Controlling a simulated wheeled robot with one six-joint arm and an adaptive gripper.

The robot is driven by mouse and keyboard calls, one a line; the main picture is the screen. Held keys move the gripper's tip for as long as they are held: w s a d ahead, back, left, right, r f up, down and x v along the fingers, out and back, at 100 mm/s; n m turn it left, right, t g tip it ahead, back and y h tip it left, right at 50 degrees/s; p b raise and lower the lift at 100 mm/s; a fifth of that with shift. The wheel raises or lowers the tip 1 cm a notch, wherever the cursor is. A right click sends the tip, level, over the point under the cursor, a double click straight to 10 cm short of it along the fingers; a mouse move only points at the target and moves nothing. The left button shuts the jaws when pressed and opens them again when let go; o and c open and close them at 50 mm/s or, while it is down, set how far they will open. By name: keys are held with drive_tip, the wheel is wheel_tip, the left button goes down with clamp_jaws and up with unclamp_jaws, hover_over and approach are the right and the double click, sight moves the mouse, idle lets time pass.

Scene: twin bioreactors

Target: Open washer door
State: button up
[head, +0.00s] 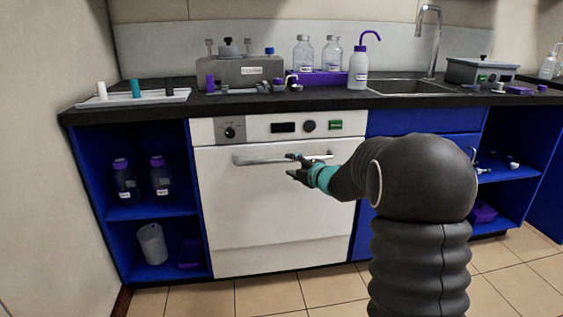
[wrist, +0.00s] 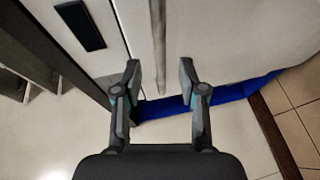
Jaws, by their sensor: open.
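The white washer (head: 230,130) is built in under the dark counter. Its door (head: 275,205) is shut and upright, with a horizontal metal bar handle (head: 255,160) near the top edge. My gripper (head: 295,166) is in front of the right half of the handle and hides part of it. In the wrist view, my gripper (wrist: 160,75) has its two fingers apart, with the bar handle (wrist: 158,45) showing between and beyond the fingertips. No contact with the bar is visible. The washer door (wrist: 220,30) also fills much of the wrist view.
The control panel (head: 280,127) with knob and display sits above the door. Open blue shelves (head: 140,210) with bottles stand left. The counter (head: 140,113) holds a rack, bottles and a sink (head: 395,88). The tiled floor (head: 265,295) before the door looks clear.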

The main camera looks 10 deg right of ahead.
sight(283, 161)
drive_tip(key=x, duration=0.6)
drive_tip(key=shift+w+a+f, duration=0.1)
drive_tip(key=shift+w, duration=0.15)
clamp_jaws()
